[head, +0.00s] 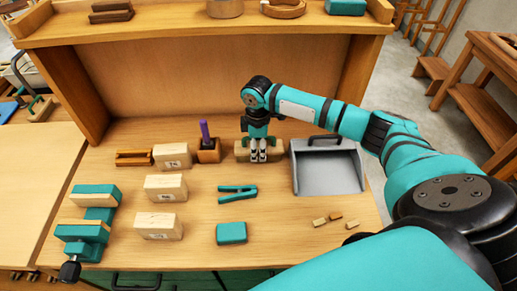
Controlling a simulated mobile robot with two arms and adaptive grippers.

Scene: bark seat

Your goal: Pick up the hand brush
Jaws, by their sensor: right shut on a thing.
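The hand brush (242,150) appears as a light wooden block at the back of the bench, just left of the grey dustpan (328,172). My right gripper (258,157) is over it from above, with its fingers shut on it. The fingers and wrist hide the middle of the brush. It seems to be at bench height; whether it touches the bench I cannot tell. My left gripper is not in view.
Wooden blocks (166,188), a holder with a purple-handled tool (208,150), a teal clamp (237,193), a teal box (231,233) and small wood pieces (320,222) lie on the bench. A teal vise (88,225) stands left. A raised shelf (200,30) bounds the back.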

